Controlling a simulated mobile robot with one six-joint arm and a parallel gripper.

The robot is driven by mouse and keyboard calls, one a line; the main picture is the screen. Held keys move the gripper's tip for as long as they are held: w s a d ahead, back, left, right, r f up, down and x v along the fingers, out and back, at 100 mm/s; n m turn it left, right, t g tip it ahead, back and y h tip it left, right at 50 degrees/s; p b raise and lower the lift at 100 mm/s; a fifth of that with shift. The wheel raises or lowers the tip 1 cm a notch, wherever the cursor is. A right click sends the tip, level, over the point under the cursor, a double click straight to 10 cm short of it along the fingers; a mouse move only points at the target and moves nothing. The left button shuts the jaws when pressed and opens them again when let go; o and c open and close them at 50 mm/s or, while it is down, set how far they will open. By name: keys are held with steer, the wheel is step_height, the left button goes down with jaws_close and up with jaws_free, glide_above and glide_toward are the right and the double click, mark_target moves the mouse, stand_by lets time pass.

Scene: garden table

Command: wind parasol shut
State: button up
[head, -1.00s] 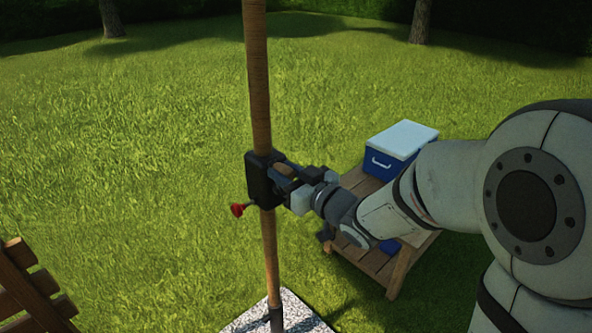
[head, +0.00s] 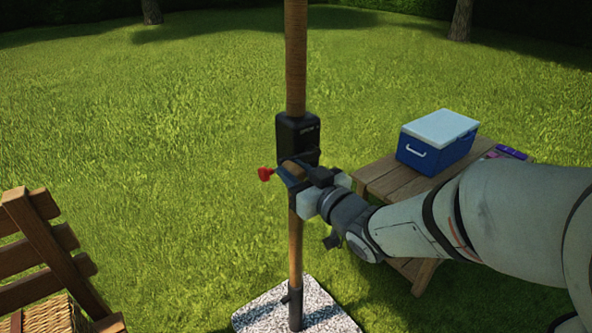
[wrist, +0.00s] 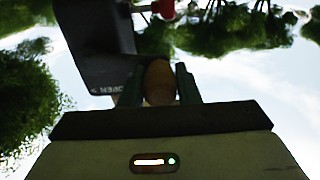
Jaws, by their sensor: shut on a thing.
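The parasol's wooden pole (head: 295,60) stands upright in the head view, with a black crank housing (head: 297,132) on it. A red knob (head: 265,174) sticks out low on the left; it also shows at the top of the wrist view (wrist: 167,9). My gripper (head: 297,172) is just below the housing, in front of the pole. It is shut on the wooden crank handle (wrist: 159,82), which sits between both fingers in the wrist view. Lettering that seems to read OPEN is upside down on the housing (wrist: 92,45). The crank arm is mostly hidden. The parasol's canopy is out of view.
A speckled stone base (head: 262,315) holds the pole. A wooden side table (head: 385,180) with a blue and white cooler (head: 435,145) and a purple item (head: 510,152) stands at right. A slatted wooden chair (head: 45,240) is at left. Open lawn lies behind.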

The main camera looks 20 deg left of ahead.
steer(key=w+d+f+b, duration=0.5)
steer(key=w+f+b, duration=0.15)
steer(key=f, duration=0.35)
steer(key=w+d+r+p, duration=0.5)
steer(key=w+r, duration=0.1)
steer(key=r, duration=0.1)
steer(key=shift+w+d+p, duration=0.15)
steer(key=shift+w+p, duration=0.2)
steer(key=shift+p, duration=0.05)
stand_by(0.3)
